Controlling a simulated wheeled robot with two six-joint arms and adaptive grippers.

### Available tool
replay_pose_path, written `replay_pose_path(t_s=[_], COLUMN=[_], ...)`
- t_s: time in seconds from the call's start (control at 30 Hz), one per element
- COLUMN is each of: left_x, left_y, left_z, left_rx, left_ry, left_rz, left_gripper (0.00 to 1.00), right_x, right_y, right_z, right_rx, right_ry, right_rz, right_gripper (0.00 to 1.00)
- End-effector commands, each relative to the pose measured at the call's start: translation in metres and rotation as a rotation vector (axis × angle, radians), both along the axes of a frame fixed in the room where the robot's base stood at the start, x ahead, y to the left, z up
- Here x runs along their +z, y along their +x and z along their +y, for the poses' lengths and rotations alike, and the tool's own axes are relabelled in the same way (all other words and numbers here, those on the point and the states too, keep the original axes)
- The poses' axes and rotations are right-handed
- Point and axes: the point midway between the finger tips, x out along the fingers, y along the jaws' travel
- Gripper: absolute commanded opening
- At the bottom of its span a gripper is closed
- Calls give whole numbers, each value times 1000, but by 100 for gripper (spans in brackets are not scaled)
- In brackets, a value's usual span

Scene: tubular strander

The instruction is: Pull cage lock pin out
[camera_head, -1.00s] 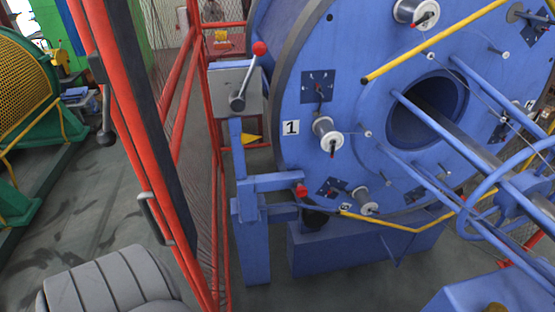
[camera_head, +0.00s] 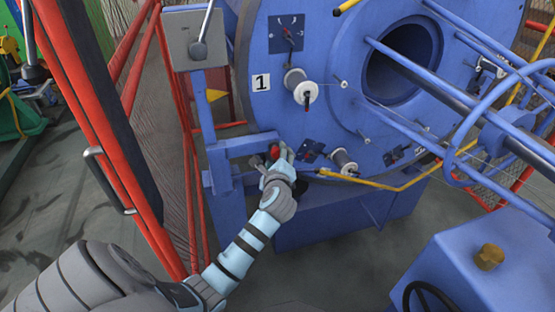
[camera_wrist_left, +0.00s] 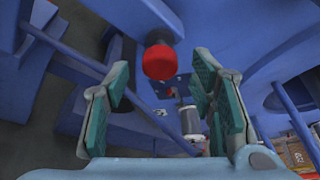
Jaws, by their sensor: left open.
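The cage lock pin shows its red knob (camera_head: 273,153) on the blue frame bracket beside the cage disc, low at its left edge. In the left wrist view the round red knob (camera_wrist_left: 160,62) sits on a dark stem, ahead of and between the two fingers. My left gripper (camera_head: 282,154) is at the knob in the head view and partly covers it. In the left wrist view my left gripper (camera_wrist_left: 162,85) is open, its teal pads apart with nothing held. I cannot tell whether the fingertips touch the knob. My right gripper is not in view.
The blue cage disc (camera_head: 335,120) carries several spools and bears the number 1. A red mesh guard (camera_head: 160,130) stands close on the left. A grey lever box (camera_head: 200,40) is above the bracket. A yellow bar (camera_head: 395,185) runs to the right, near the bracket.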

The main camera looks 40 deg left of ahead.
Motion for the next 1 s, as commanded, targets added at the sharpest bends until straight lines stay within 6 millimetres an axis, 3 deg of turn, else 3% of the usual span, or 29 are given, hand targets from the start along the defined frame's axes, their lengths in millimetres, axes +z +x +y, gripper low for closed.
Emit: replay_pose_path(t_s=[0.2, 0.5, 0.83, 1.0], left_x=[-11, -11, -11, -11], left_y=[25, 29, 29, 28], left_z=[21, 24, 23, 23], left_rx=[0, -1, 0, 0], left_ry=[-2, -3, -3, -3], left_rz=[0, 0, 0, 0], left_gripper=[50, 50, 0, 0], right_x=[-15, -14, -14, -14], right_y=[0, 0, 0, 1], right_z=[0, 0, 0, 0], right_rx=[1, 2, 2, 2], right_ry=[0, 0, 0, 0], right_rz=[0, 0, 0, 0], right_gripper=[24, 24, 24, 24])
